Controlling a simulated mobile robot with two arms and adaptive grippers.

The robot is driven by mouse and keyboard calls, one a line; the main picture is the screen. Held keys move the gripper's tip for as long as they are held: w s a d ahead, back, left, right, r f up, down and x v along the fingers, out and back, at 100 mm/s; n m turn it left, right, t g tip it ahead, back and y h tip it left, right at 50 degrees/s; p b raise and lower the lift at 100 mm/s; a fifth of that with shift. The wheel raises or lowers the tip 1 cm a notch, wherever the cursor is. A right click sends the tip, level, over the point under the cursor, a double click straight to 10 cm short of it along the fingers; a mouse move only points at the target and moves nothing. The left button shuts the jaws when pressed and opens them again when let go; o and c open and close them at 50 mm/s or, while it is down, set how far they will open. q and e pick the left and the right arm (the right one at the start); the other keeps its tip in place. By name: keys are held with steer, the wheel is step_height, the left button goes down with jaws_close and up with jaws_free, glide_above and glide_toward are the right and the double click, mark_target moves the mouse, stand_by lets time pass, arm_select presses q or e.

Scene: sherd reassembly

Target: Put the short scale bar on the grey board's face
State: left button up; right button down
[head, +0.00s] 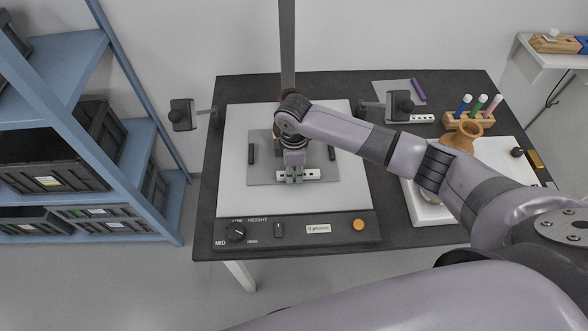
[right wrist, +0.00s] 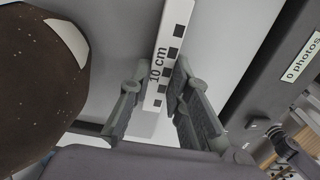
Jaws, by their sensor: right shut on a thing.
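The short scale bar (head: 313,174) is white with black squares. In the right wrist view the scale bar (right wrist: 171,45) reads "10 cm". My right gripper (head: 295,177) is shut on it, with one finger on each side; it also shows in the right wrist view (right wrist: 157,92). The grey board (head: 262,176) lies flat on the white stand top. The bar is over the board's near part in the head view; I cannot tell whether it touches the face. My arm hides part of the board. My left gripper is not in view.
A dark brown rounded piece (right wrist: 38,90) is close at left in the right wrist view. Black bars (head: 251,154) stand at the board's sides. The control panel (head: 290,231) is in front. A vase (head: 462,135) and marker rack (head: 468,121) are at right.

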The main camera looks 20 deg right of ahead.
mark_target(294, 173)
steer(key=shift+p, duration=0.4)
steer(key=shift+f, duration=0.1)
stand_by(0.3)
steer(key=c, duration=1.4)
jaws_free()
steer(key=o, duration=0.5)
steer(key=shift+c, duration=0.2)
steer(key=shift+r+p, duration=3.55)
steer(key=shift+p, duration=0.35)
